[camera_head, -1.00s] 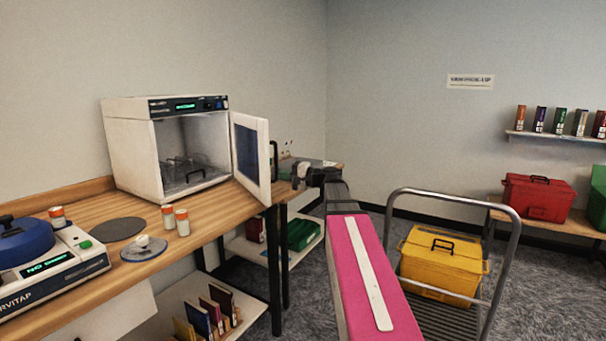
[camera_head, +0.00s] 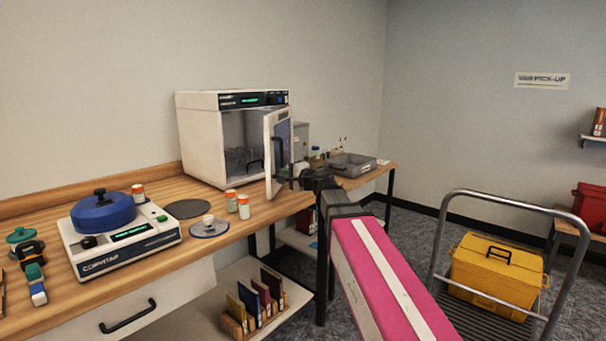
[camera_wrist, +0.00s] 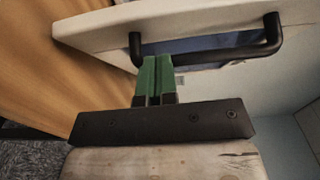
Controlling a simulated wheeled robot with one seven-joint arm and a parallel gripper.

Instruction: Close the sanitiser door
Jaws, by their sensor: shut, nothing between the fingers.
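The sanitiser (camera_head: 203,140) is a white box with a dark top panel and green display, standing on the wooden bench. Its white-framed door (camera_head: 271,150) with a blue window stands partly open, hinged on the right of the cabinet. In the wrist view the door (camera_wrist: 95,32) spans the top, with its black bar handle (camera_wrist: 215,52). My gripper (camera_wrist: 153,62) has green fingers closed together, empty, close to the door by the left end of the handle. Whether the fingers touch the door cannot be told. In the head view my arm hides the fingers.
Two orange-capped jars (camera_head: 238,205) stand on the bench in front of the sanitiser. A grey tray (camera_head: 352,165) sits on the bench behind my arm. A trolley (camera_head: 440,245) with a yellow box is at right.

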